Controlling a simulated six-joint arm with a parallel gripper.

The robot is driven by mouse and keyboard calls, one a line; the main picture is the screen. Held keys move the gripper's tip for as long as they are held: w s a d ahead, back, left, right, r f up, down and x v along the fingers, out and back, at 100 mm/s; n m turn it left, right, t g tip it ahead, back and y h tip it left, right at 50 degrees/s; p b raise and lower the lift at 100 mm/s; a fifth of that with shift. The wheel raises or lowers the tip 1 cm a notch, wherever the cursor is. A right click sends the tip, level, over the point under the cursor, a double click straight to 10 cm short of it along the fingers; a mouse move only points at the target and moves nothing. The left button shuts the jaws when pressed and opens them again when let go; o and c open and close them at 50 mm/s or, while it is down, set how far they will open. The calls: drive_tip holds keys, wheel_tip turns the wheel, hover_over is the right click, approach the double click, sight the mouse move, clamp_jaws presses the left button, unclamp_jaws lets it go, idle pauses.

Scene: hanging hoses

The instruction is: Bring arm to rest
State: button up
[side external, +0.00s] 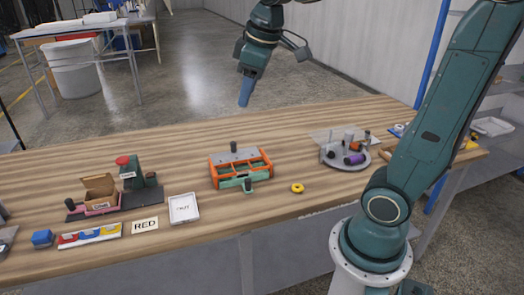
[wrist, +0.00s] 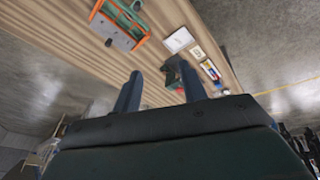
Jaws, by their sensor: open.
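My gripper (side external: 245,92) hangs in the air above the far side of the wooden table (side external: 330,200), pointing down and touching nothing. In the wrist view its two blue fingers (wrist: 160,92) stand apart with nothing between them. My gripper is open and empty. No hose can be made out in either view.
An orange and green frame (side external: 240,168) stands mid-table, with a yellow ring (side external: 297,188) beside it. A round tray (side external: 347,158) of small parts is to the right.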

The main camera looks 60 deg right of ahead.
drive_tip(key=s+a+f+m+t, duration=0.1)
drive_tip(key=s+a+f, duration=0.1)
drive_tip(key=s, duration=0.5)
drive_tip(key=s+a+f+m, duration=0.2)
drive_tip(key=s+a+f, duration=0.1)
drive_tip(key=s, duration=0.3)
drive_tip(key=shift+s+a+t+y, duration=0.3)
drive_tip(key=shift+s+t, duration=0.1)
